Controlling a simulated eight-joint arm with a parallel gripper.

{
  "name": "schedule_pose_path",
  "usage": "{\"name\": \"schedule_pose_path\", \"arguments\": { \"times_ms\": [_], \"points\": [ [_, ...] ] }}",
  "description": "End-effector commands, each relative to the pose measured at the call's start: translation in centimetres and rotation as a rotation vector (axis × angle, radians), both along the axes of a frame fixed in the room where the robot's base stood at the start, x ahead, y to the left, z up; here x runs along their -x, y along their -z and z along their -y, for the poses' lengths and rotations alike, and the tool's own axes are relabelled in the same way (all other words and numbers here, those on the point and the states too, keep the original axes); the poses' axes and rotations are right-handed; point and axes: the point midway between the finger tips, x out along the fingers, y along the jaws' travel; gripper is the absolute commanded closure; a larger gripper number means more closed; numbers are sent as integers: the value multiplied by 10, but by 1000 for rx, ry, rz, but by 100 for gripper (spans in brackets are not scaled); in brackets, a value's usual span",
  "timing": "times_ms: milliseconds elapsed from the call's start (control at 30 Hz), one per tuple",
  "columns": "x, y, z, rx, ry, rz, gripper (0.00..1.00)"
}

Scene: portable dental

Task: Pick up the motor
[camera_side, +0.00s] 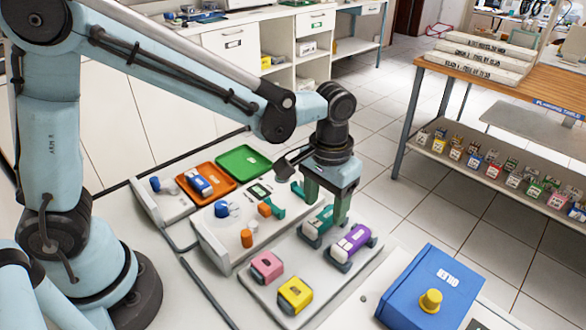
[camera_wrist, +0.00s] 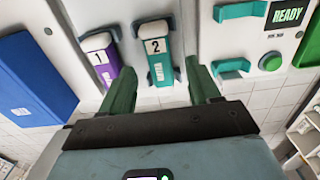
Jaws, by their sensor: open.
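My gripper (camera_side: 328,205) is open and empty, pointing down over the front tray in the side view; its two green fingers also show in the wrist view (camera_wrist: 160,76). In the wrist view a teal and white block marked 2 (camera_wrist: 157,55) lies in the space between and beyond the fingertips. A purple and white block marked 1 (camera_wrist: 102,60) is left of it. In the side view the teal block (camera_side: 318,226) is just below the fingers, with the purple block (camera_side: 353,241) beside it. No label identifies the motor, so I cannot tell which object it is.
Pink (camera_side: 267,266) and yellow (camera_side: 295,294) blocks share the front tray. Behind are a blue round part (camera_side: 227,208), orange parts (camera_side: 247,238), a green tray (camera_side: 243,151) and an orange tray (camera_side: 220,190) holding a blue and white block. A blue box (camera_side: 425,285) stands at right.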

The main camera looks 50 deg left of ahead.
Motion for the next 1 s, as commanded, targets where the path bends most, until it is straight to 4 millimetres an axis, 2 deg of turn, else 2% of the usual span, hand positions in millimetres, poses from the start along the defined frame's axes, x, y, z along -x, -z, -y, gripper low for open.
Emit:
{"name": "schedule_pose_path", "arguments": {
  "times_ms": [200, 500, 900, 1000],
  "points": [
    [0, 23, 0, 0, 0, 0, 38],
    [0, 26, 0, 0, 0, 0, 40],
    [1, 25, 0, 0, 0, 0, 100],
    [1, 25, 0, 0, 0, 0, 100]
  ]
}}
